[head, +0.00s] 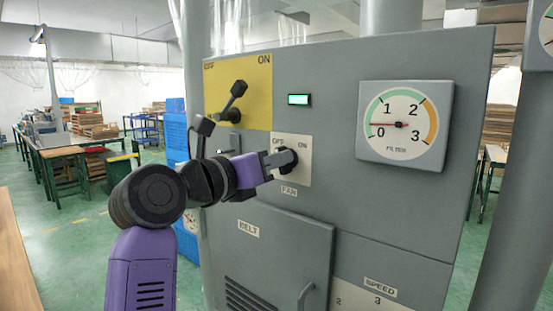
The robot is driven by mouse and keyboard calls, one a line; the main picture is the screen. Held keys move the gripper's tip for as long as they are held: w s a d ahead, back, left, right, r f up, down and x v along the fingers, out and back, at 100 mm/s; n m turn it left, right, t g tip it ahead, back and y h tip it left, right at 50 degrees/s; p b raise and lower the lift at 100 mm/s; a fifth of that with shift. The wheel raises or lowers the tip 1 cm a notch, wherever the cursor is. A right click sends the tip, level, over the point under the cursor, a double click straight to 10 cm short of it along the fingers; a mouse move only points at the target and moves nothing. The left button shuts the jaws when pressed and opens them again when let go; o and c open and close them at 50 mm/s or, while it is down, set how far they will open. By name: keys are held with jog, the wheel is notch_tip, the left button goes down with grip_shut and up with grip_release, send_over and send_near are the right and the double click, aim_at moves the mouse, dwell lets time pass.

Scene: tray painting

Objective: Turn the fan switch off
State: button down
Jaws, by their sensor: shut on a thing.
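The fan switch (288,158) is a dark rotary knob on a pale plate (304,174) marked OFF at left and ON at right, with a FAN label (289,191) below. My gripper (279,158) reaches in from the left and is shut on the fan switch knob. The fingers and the arm hide the knob's left side and part of the plate. The exact angle of the knob is hard to tell.
Above left is a yellow plate (262,82) with a black lever (235,96). A lit green display (299,100) and a filter gauge (405,124), needle near 0, are on the grey cabinet (340,80). A cabinet door with a handle (306,298) is below.

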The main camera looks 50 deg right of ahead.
jog(key=n+p, duration=0.1)
jog(key=n, duration=0.4)
jog(key=shift+w, duration=0.15)
jog(key=shift+n, duration=0.3)
dwell(0.3)
jog(key=c, duration=1.4)
grip_release()
jog(key=shift+a, duration=0.1)
jog(key=a+b, duration=0.1)
jog(key=a, duration=0.6)
jog(key=shift+a, duration=0.3)
